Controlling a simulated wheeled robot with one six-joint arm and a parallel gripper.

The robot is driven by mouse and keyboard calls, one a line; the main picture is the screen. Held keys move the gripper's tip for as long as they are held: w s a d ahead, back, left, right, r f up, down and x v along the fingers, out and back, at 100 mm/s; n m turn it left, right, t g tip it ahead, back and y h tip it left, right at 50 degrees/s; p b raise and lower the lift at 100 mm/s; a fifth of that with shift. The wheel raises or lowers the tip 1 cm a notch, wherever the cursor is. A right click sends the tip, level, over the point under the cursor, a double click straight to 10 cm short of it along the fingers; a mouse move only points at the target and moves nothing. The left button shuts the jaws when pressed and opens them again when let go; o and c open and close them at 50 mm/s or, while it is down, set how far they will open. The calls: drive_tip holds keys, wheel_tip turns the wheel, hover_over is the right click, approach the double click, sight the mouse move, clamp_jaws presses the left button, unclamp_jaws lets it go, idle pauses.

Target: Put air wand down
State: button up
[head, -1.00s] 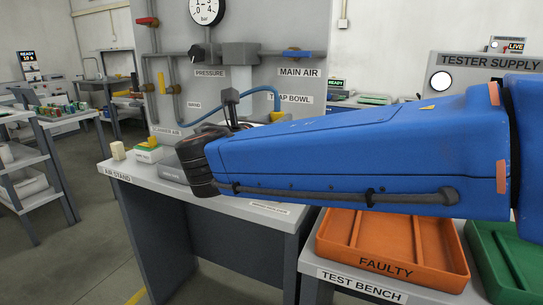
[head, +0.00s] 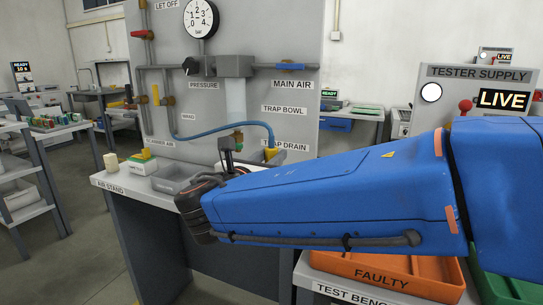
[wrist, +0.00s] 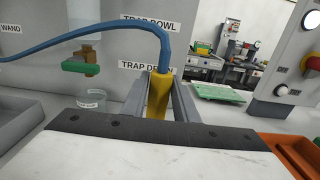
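The yellow air wand (wrist: 158,96) stands roughly upright between the two grey fingers of my gripper (wrist: 160,102) in the wrist view. The fingers are closed against its sides. A blue hose (wrist: 90,40) runs from its top to the left. In the head view the wand (head: 271,154) shows just above my blue arm, in front of the grey panel (head: 300,60). My arm hides most of the gripper there. The wand's lower tip is hidden, so I cannot tell whether it touches anything.
A clear cup (wrist: 91,98) stands below a green-handled valve (wrist: 88,66). The orange faulty tray (head: 330,264) lies at front right.

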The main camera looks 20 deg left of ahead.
drive_tip(key=shift+o, duration=1.2)
drive_tip(key=shift+r, duration=0.2)
drive_tip(key=s, duration=1.2)
drive_tip(key=shift+a, duration=0.45)
